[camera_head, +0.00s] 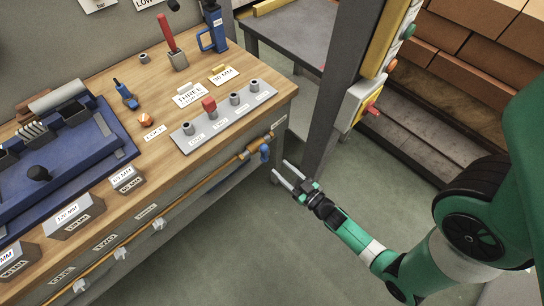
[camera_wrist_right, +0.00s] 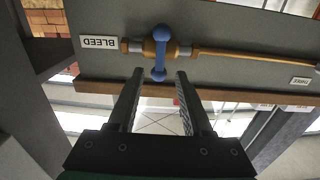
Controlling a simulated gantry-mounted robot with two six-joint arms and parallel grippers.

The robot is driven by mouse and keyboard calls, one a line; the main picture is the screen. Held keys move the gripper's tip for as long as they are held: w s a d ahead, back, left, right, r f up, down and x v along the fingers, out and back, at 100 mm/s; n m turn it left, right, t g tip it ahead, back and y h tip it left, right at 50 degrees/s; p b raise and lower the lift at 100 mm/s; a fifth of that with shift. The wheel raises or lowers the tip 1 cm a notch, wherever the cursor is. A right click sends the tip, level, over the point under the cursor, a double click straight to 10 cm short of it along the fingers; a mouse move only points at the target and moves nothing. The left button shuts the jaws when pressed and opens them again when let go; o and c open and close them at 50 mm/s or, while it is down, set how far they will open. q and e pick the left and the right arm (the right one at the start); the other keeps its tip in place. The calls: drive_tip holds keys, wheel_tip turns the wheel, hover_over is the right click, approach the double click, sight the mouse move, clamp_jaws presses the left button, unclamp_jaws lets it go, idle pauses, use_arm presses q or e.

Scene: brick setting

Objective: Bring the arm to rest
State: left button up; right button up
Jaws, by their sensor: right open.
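My right gripper (camera_head: 283,175) is open and empty in the head view, in the air just off the right front corner of the workbench (camera_head: 257,70). Its two fingers also show in the right wrist view (camera_wrist_right: 158,100), apart with nothing between them. The same blue handle (camera_head: 265,152) shows on the bench front in the head view, a little apart from the gripper. My left gripper is not in view.
A brass pipe (camera_head: 180,203) with several valves runs along the bench front. A grey post (camera_head: 335,90) stands behind the gripper. The floor in front is clear.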

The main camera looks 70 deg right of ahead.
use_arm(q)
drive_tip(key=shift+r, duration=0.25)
use_arm(e)
drive_tip(key=shift+v, duration=1.05)
drive_tip(key=shift+w, duration=0.1)
